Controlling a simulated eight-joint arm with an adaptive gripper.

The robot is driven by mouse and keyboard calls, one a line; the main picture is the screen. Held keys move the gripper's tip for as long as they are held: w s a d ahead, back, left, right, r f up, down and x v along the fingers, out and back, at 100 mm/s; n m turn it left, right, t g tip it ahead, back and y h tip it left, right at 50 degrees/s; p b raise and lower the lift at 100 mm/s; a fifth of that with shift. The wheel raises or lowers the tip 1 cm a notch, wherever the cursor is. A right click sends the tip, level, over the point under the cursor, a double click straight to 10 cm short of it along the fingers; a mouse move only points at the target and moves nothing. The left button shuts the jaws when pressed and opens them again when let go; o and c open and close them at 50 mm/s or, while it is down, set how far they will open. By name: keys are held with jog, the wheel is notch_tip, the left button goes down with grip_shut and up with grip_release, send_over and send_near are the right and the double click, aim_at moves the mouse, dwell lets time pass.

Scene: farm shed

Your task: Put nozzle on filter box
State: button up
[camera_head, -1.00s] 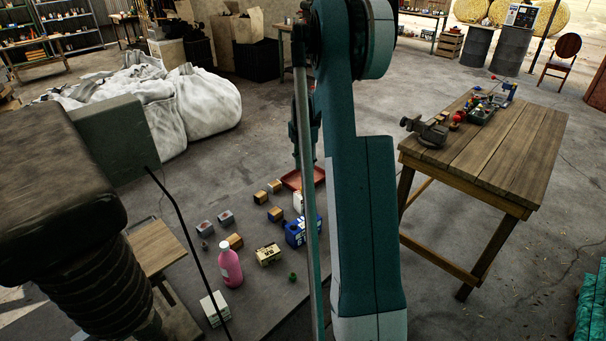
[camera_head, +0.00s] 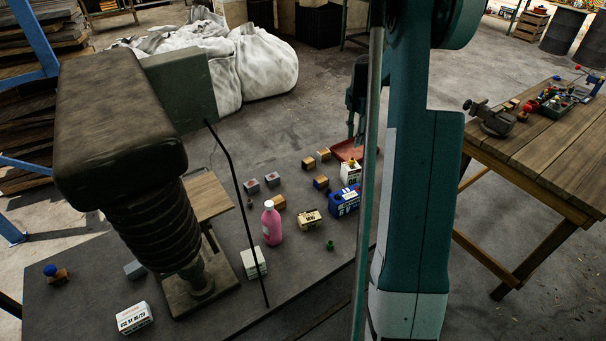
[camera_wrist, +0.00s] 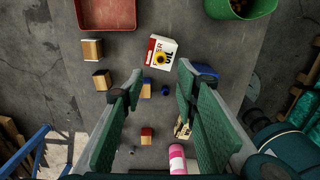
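I cannot clearly make out which thing is the nozzle; a small green piece (camera_head: 330,245) and a small dark piece (camera_head: 250,203) lie on the dark table in the head view. The filter box is not certain either: a cream printed box (camera_head: 310,219), a white box (camera_head: 252,263) and a white printed box (camera_head: 134,318) stand there, labels unreadable. My gripper (camera_head: 356,118) hangs over the table's far part, partly hidden by my arm. In the wrist view my gripper (camera_wrist: 160,82) is open and empty, above the table, with a white-and-red container with a yellow cap (camera_wrist: 161,52) below and ahead.
A pink bottle (camera_head: 271,224), a blue jug (camera_head: 344,200) and several wooden blocks (camera_head: 308,164) crowd the table. A red tray (camera_wrist: 107,12) and a green bucket (camera_wrist: 240,8) lie beyond the gripper. A wooden workbench (camera_head: 545,150) stands right.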

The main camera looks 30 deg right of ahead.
jog(key=s+a+r+m+t, duration=0.1)
jog(key=s+a+r+m, duration=0.15)
jog(key=a+r, duration=0.65)
jog(key=s+a+r+m+t+h, duration=0.1)
jog(key=s+a+r+m, duration=0.2)
jog(key=a, duration=0.9)
jog(key=s+a+r+m+t, duration=0.1)
jog(key=s+a+r+m, duration=0.15)
jog(key=a+r, duration=0.7)
jog(key=s+a+f+m+t, duration=0.1)
jog(key=s+a+m, duration=0.4)
jog(key=s+a, duration=0.5)
jog(key=s+a+f+m+t+y, duration=0.1)
jog(key=s+a+m, duration=0.4)
jog(key=s+a, duration=0.5)
jog(key=shift+s+a+f+t, duration=0.45)
jog(key=shift+a+t, duration=0.65)
jog(key=shift+a, duration=1.1)
